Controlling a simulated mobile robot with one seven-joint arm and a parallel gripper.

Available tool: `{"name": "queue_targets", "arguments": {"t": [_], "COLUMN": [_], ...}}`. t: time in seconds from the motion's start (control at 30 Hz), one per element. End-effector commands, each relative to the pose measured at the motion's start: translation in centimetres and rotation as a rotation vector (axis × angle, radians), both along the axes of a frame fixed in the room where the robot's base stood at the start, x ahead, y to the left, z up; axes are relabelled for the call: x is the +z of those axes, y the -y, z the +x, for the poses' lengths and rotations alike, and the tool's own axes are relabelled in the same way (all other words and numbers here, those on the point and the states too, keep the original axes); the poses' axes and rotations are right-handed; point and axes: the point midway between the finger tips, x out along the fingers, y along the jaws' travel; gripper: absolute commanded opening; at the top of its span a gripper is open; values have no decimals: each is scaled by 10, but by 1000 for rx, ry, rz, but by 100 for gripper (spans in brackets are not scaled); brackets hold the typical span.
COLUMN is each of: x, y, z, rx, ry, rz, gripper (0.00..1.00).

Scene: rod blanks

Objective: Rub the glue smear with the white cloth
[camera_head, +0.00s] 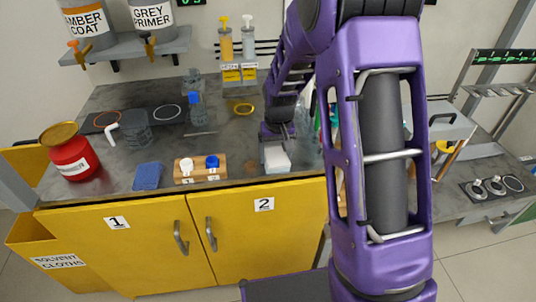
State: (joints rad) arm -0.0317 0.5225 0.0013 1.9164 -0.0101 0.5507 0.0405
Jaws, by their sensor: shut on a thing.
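My gripper (276,143) points down over the front part of the grey bench, right of the middle. It is shut on the white cloth (278,161), which looks like a folded white pad. The cloth is at or just above the bench top near the front edge; I cannot tell whether it touches. I cannot make out the glue smear for certain; my arm hides part of the bench to the right.
A wooden block with small white- and blue-capped bottles (200,170) stands left of the cloth. Further left are a blue folded cloth (147,176), a clear jug (135,130) and a red can (72,158). A blue-capped bottle (197,108) stands behind. Bare bench (235,140) lies between.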

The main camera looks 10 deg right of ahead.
Motion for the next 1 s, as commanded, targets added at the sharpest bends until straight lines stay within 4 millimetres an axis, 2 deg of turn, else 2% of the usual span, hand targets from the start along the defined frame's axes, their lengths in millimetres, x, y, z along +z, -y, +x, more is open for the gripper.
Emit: {"name": "queue_targets", "arguments": {"t": [0.03,0.17,0.47,1.0], "x": [-3,-2,0,4], "y": [8,16,16,-23], "z": [-2,-2,-11,-9], "rx": [-6,-4,-1,0], "ry": [-8,-8,-8,-3], "rz": [-2,-2,-1,0], "gripper": [39,39,39,39]}}
